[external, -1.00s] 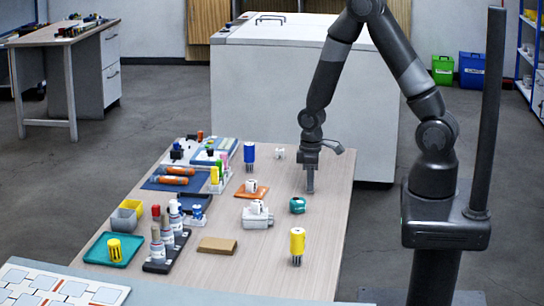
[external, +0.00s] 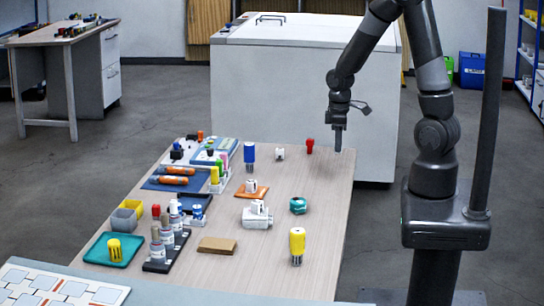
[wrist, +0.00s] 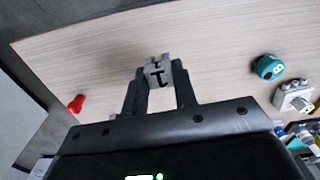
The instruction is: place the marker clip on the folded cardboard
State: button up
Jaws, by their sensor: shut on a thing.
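My gripper (external: 338,136) is over the far right corner of the wooden table in the external view. In the wrist view its fingers are shut on a small grey clip-like piece (wrist: 157,72), which I take to be the marker clip. In the external view this piece is too small to make out clearly. The folded cardboard (external: 217,245) is a flat brown piece lying on the near left part of the table, well away from my gripper. Nothing lies on it.
A red object (external: 310,146) stands left of my gripper. A teal round object (external: 298,205), a white connector block (external: 257,216) and a yellow cylinder (external: 297,245) stand on the table's right half. A black rack of bottles (external: 166,250) stands just left of the cardboard.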

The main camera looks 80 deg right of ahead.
jog(key=shift+s+d+r, duration=0.15)
jog(key=shift+s+d, duration=0.05)
jog(key=w+a+n, duration=0.4)
jog(key=w+a, duration=0.2)
jog(key=w, duration=0.5)
jog(key=n, duration=0.9)
send_over(217, 243)
jog(key=f, duration=0.4)
jog(key=shift+d+f, duration=0.2)
jog(key=shift+f, duration=0.15)
jog(key=shift+a+f+m, duration=0.2)
jog(key=shift+f+m, duration=0.1)
jog(key=shift+f, duration=1.8)
jog(key=shift+f, duration=0.1)
